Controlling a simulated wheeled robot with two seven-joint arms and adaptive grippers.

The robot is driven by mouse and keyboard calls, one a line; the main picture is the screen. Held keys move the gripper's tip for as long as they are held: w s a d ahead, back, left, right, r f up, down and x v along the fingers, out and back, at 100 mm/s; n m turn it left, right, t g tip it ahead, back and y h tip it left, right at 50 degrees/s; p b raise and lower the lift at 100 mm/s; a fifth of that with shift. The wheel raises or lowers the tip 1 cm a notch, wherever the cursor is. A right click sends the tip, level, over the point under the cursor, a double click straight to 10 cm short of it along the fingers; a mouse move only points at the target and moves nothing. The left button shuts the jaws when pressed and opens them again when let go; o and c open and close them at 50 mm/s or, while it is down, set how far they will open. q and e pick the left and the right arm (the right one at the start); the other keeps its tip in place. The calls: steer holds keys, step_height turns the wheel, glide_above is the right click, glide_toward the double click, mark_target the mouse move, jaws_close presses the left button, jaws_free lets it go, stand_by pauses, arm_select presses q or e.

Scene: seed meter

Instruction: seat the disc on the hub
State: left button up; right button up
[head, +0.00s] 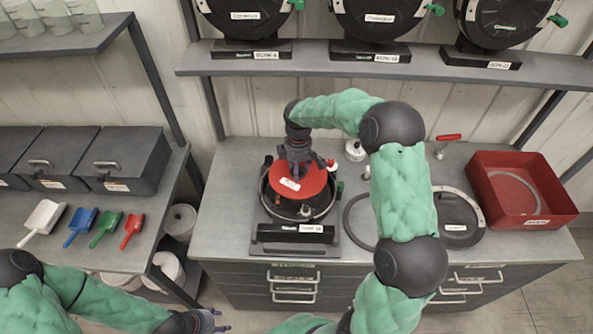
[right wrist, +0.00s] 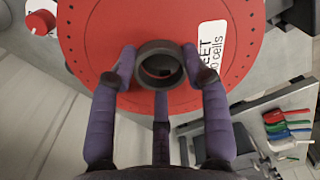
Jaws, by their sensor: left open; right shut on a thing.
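The red disc (head: 291,186), with a white label, is over the open black seed meter housing (head: 318,213) on the bench. It appears tilted and overlaps the rim; I cannot tell whether it touches the hub, which is hidden beneath it. My right gripper (head: 300,168) is above the disc. In the right wrist view, my right gripper (right wrist: 162,66) has its purple fingers closed around the dark central collar (right wrist: 158,50) of the red disc (right wrist: 105,30). My left gripper (head: 212,322) is open and empty at the bottom edge, away from the housing.
A black lid (head: 459,218) and a dark ring (head: 357,222) lie right of the housing. A red bin (head: 560,207) stands at the bench's right end. Several closed meters (head: 248,16) line the shelf above. Coloured scoops (head: 80,224) lie on the left table. The bench's left front is clear.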

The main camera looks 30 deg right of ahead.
steer(key=shift+f+b, duration=1.1)
steer(key=shift+f, duration=1)
steer(key=shift+r, duration=0.1)
steer(key=shift+f+b, duration=1.1)
steer(key=shift+f, duration=1.5)
stand_by(3.2)
